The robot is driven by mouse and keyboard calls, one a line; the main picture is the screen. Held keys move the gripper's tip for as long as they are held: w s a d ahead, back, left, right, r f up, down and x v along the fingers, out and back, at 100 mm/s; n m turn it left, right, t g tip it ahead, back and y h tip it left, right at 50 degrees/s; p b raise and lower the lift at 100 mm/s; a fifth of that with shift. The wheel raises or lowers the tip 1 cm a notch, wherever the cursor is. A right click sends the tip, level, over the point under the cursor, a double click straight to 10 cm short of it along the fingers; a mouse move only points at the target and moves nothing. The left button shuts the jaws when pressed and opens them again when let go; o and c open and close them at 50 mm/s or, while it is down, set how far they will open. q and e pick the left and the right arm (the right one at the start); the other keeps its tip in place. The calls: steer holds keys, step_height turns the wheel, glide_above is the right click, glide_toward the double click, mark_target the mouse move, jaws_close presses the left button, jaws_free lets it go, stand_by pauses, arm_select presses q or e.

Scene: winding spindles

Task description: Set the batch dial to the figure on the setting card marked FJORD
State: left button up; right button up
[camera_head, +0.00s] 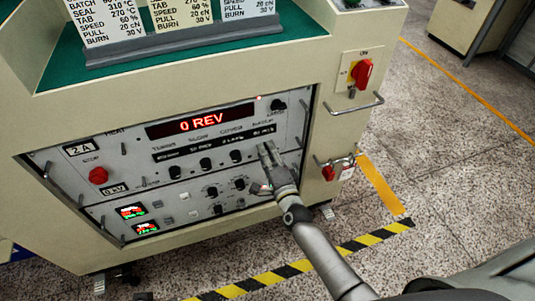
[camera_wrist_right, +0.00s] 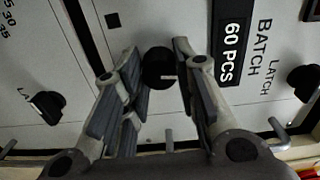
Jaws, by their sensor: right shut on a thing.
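The batch dial (camera_wrist_right: 158,68) is a small black round knob with a white pointer line, in the middle of the right wrist view. My right gripper (camera_head: 268,153) is shut on it at the panel and hides it in the head view. The window beside it, labelled BATCH, reads 60 PCS (camera_wrist_right: 230,48). Three setting cards stand in a grey holder (camera_head: 170,43) at the top of the head view. Their upper parts are cut off, so no FJORD name and no full batch figure shows. My left gripper is not in view.
The red display (camera_head: 200,123) reads 0 REV. A latch knob (camera_head: 279,105) sits up and right of the dial. Other black knobs (camera_head: 205,163) line up to its left. A red stop button (camera_head: 98,176) is at the panel's left; metal handles stick out at its edges.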

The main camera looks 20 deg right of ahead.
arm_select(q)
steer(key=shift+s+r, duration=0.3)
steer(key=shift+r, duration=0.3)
arm_select(e)
steer(key=shift+m, duration=0.8)
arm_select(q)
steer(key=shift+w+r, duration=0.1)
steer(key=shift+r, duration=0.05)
arm_select(e)
steer(key=shift+d, duration=0.1)
steer(key=o, duration=1)
steer(key=shift+o, duration=0.2)
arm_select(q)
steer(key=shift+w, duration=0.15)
